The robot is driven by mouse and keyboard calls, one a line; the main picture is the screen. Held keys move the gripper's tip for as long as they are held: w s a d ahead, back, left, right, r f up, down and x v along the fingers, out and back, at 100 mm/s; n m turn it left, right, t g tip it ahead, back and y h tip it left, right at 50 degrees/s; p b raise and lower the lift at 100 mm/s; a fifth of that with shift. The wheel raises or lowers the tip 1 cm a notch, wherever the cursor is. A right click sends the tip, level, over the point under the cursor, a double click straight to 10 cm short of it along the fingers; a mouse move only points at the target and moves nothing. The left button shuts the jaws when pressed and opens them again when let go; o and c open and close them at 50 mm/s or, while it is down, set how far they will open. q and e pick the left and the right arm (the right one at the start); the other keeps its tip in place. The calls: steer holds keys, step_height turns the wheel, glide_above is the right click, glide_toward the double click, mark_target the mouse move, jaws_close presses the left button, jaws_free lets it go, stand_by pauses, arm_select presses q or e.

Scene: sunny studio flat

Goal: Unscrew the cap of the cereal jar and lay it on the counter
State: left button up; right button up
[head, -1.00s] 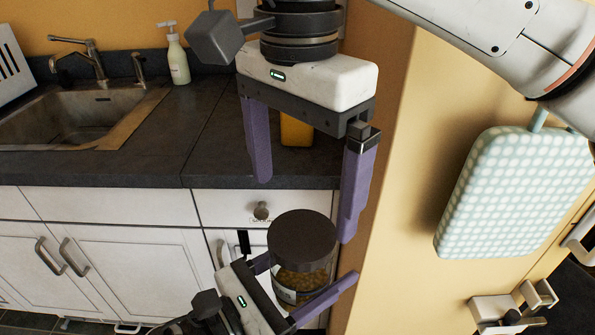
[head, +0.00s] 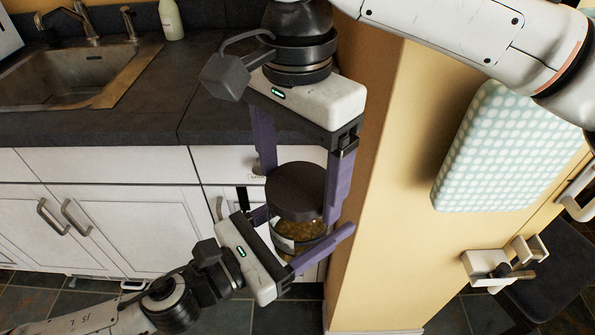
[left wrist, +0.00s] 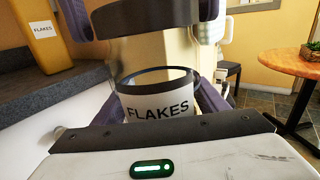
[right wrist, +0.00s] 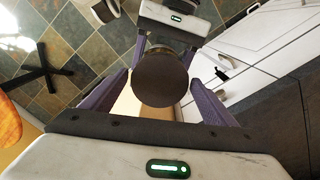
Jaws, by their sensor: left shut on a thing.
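The cereal jar (head: 300,230) is clear, with golden cereal, a white FLAKES label (left wrist: 160,110) and a wide dark brown cap (head: 295,188) on top. It is upright, held in front of the counter (head: 110,126). My left gripper (head: 306,226) is shut on the jar's body below the cap; one finger is partly hidden behind the jar. My right gripper (head: 299,197) points down from above, its purple fingers on either side of the cap. In the right wrist view the cap (right wrist: 160,78) sits between the open fingers with gaps at its sides.
A sink (head: 85,75) and soap bottle (head: 171,20) are at the left. A yellow FLAKES container (left wrist: 47,35) stands on the counter. A yellow wall (head: 385,200) with a dotted hanging board (head: 510,150) is close at right. The counter's front stretch is clear.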

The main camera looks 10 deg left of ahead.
steer(key=shift+a, duration=0.1)
steer(key=shift+c, duration=1.1)
steer(key=n, duration=0.5)
steer(key=shift+s+n, duration=0.1)
steer(key=shift+n, duration=0.3)
steer(key=n, duration=0.6)
steer(key=shift+r, duration=0.1)
steer(key=n, duration=0.6)
steer(key=shift+n, duration=0.4)
steer(key=n, duration=1)
steer(key=shift+w+d, duration=0.2)
steer(key=n, duration=0.4)
steer(key=shift+w+r+n, duration=0.1)
steer(key=shift+n, duration=0.3)
steer(key=n, duration=1)
steer(key=shift+w+a, duration=0.1)
steer(key=shift+w, duration=0.05)
steer(key=shift+r, duration=0.15)
steer(key=shift+r, duration=0.9)
